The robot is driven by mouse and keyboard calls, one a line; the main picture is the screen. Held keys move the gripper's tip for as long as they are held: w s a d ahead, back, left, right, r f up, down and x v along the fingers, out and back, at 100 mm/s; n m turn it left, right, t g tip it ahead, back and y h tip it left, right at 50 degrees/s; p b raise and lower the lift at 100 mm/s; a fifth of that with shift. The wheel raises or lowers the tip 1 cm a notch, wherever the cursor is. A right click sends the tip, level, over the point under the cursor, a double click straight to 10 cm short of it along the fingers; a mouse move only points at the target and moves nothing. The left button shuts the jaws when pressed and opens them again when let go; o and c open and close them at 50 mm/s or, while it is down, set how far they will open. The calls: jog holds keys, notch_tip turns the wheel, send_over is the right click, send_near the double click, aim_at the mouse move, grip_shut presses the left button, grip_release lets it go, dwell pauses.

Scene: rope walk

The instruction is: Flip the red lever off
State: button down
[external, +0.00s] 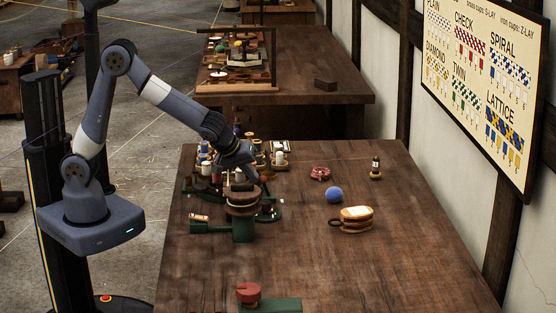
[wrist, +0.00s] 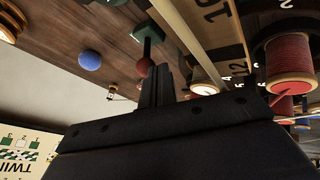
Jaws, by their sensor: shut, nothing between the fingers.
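In the wrist view a lever with a round red knob (wrist: 146,68) on a dark stalk rises from a small green base (wrist: 153,31). My gripper (wrist: 157,72) is shut and empty, its fingertips right beside the red knob. I cannot tell whether they touch it. In the external view my gripper (external: 250,178) is low over the crowded left part of the table, behind a round brown-topped stand. The lever is hard to pick out there among the parts around it.
The wooden table (external: 400,260) also holds a blue ball (external: 334,194), a stacked tan and brown item (external: 356,219), a pink-red ring (external: 320,173) and a small dark bottle (external: 376,168). A red spool (wrist: 290,62) stands close by in the wrist view. A red-topped green fixture (external: 249,292) sits at the front.

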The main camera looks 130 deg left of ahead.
aim_at(260, 177)
jog(key=shift+w+a+r+p, duration=0.15)
jog(key=shift+r+p, duration=0.05)
jog(key=shift+p, duration=0.4)
jog(key=w+a+r+g+h+p, duration=0.1)
jog(key=p, duration=0.3)
jog(key=g+h+p, duration=0.1)
jog(key=p, duration=0.1)
jog(key=shift+w+a+r+m, duration=0.25)
jog(key=shift+w+a+m, duration=0.05)
jog(key=shift+w+a, duration=0.05)
jog(key=shift+w+a+f+g+h+p, duration=0.1)
jog(key=shift+w+a+g+h+p, duration=0.75)
jog(key=shift+h+p, duration=0.3)
jog(key=shift+w+a, duration=0.25)
jog(key=shift+w+a, duration=0.1)
jog(key=p+v, duration=0.5)
jog(key=v, duration=0.5)
jog(key=shift+w+a, duration=0.2)
jog(key=shift+w, duration=0.15)
